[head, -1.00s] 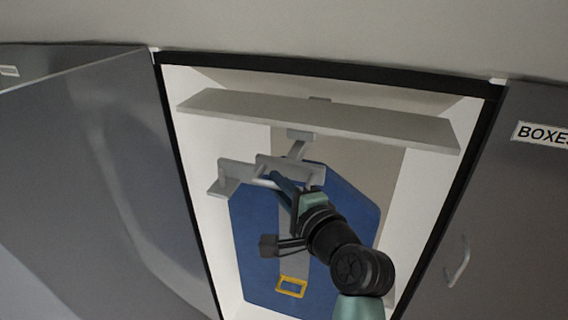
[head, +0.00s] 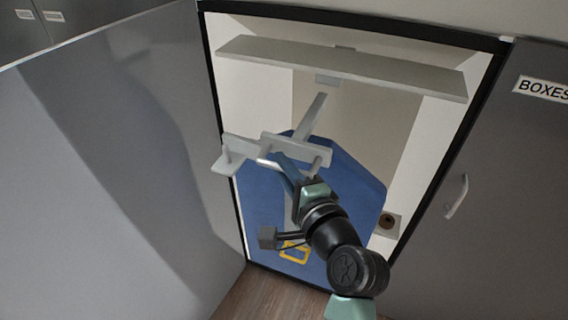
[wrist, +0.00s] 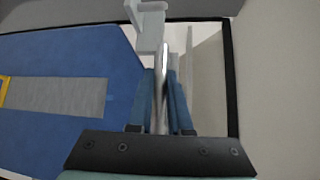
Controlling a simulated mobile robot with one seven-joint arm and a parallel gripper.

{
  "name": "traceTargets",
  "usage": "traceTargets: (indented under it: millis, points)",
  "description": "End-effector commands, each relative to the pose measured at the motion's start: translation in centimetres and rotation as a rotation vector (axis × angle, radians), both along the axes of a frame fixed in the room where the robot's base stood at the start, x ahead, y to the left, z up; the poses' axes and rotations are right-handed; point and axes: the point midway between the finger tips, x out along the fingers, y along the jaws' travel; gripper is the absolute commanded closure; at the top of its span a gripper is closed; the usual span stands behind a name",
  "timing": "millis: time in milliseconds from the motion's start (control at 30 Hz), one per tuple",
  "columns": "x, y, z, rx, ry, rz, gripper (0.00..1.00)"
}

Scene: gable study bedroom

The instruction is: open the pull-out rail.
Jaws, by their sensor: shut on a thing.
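The pull-out rail (head: 310,120) is a light grey bar under the shelf of an open closet, with grey cross pieces at its front end. It sticks out from its mount toward me. My gripper (head: 277,167) is at the rail's front, with its blue fingers shut on the rail's thin round bar. The wrist view shows this bar (wrist: 162,95) running between the fingers of my gripper (wrist: 162,78). Part of the bar is hidden by the fingers.
A wide grey shelf (head: 340,65) spans the closet above the rail. A large blue panel (head: 352,190) with a yellow piece (head: 294,252) is below and behind my arm. A grey door (head: 110,150) stands at left. A door with a handle (head: 457,197) is at right.

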Motion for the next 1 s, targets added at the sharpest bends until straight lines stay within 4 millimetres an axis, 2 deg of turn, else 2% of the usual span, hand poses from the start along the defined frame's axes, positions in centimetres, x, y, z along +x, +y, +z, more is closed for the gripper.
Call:
traceTargets:
  millis: [100,133,200,567,667,1000]
  points:
    - [0.0,-0.1,-0.1,0.000,0.002,-0.001,1.00]
    - [0.0,-0.1,-0.1,0.000,0.002,-0.001,0.77]
    - [0.0,-0.1,-0.1,0.000,0.002,-0.001,0.70]
    - [-0.4,-0.4,0.0,0.001,0.000,-0.002,0.70]
    - [-1.5,-0.9,0.2,0.002,0.000,-0.002,0.70]
    - [-8.0,-4.4,1.1,0.001,0.001,-0.005,0.70]
